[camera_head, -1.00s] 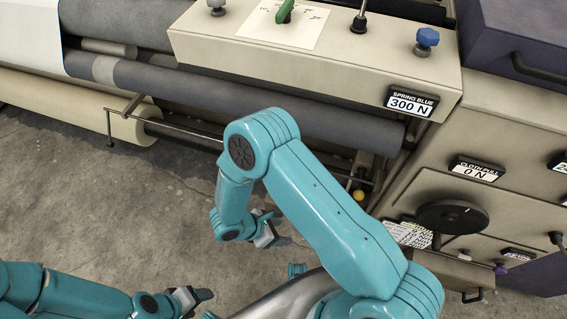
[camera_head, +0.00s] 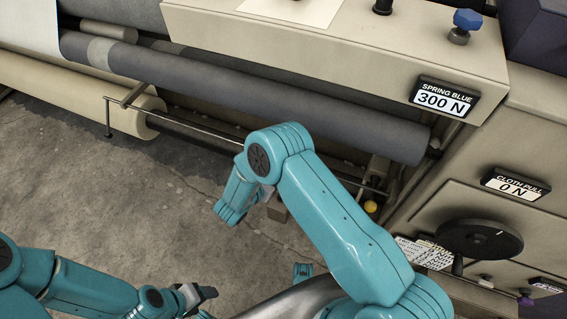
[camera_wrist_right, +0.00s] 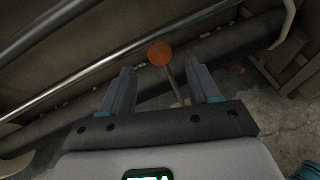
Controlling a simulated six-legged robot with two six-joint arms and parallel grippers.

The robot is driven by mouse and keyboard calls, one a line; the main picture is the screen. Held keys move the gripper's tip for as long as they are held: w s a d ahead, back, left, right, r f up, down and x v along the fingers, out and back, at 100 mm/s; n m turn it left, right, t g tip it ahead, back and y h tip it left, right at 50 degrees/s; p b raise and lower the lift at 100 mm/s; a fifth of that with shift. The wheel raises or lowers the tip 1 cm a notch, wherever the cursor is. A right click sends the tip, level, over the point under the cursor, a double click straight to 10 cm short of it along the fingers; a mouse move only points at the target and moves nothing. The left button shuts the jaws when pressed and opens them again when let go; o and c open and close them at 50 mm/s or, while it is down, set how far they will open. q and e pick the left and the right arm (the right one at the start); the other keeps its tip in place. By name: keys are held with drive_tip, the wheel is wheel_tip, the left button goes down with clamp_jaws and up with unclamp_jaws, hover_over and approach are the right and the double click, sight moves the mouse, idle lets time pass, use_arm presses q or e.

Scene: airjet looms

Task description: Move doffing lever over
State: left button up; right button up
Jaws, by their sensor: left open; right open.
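A lever with an orange ball knob (camera_wrist_right: 160,54) on a thin rod shows in the right wrist view; I take it to be the doffing lever. My right gripper (camera_wrist_right: 160,74) is open. The knob appears between and just past its fingertips, and the rod runs down between the fingers; I cannot tell how far away it is. In the head view the right gripper is mostly hidden behind my right arm, and I cannot make out the orange knob. My left gripper (camera_head: 203,293) is open and empty at the bottom left, over the floor.
The loom's dark roller (camera_head: 270,95) and a thin metal bar (camera_head: 185,125) run across behind my right arm. A yellow ball (camera_head: 370,206) sits low near the machine. A black handwheel (camera_head: 478,238) is at the right. Concrete floor (camera_head: 90,190) is clear at the left.

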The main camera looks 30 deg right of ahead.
drive_tip(key=x, duration=0.5)
drive_tip(key=shift+w+d+f+b, duration=0.1)
drive_tip(key=shift+d+b, duration=0.1)
drive_tip(key=shift+b, duration=0.15)
use_arm(q)
drive_tip(key=shift+a+f, duration=0.1)
drive_tip(key=shift+f, duration=0.4)
